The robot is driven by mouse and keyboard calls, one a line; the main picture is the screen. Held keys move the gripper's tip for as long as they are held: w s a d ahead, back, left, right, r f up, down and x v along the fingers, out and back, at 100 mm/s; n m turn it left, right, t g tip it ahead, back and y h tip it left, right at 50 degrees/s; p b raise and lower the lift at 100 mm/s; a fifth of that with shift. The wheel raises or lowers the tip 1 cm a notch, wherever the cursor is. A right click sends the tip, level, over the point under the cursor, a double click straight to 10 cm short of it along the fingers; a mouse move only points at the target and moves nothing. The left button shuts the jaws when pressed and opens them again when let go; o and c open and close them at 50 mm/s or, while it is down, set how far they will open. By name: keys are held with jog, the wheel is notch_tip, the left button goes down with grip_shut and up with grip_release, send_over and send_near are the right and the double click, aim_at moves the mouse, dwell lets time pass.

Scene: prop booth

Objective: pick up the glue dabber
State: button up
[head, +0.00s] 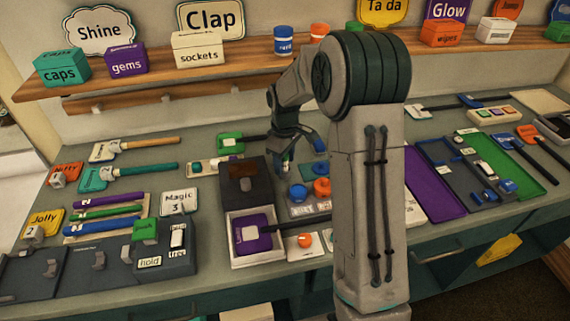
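No label in the head view reads glue dabber, and I cannot tell for sure which thing it is. A purple block with a pale label and a dark handle (252,236) lies in a white open-topped box (234,258) at the front middle. A green-headed tool with a dark handle (231,142) lies farther back, left of my gripper.
A dark box (242,180) stands just left of my gripper. Blue (298,193) and orange (322,187) round pieces sit to its right and nearer. A shelf (150,84) with labelled boxes runs above. My arm hides part of the bench. Tools crowd both sides.

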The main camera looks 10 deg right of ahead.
grip_shut()
jog(key=shift+r, duration=0.1)
jog(key=shift+r, duration=0.45)
notch_tip(320, 180, up, 3)
jog(key=shift+f+b, duration=0.1)
jog(key=shift+b, duration=0.3)
jog(key=s+d+r+b, duration=0.2)
jog(key=s+r, duration=0.5)
jog(key=s, duration=0.4)
jog(key=shift+s+d, duration=0.2)
jog(key=shift+d, duration=0.25)
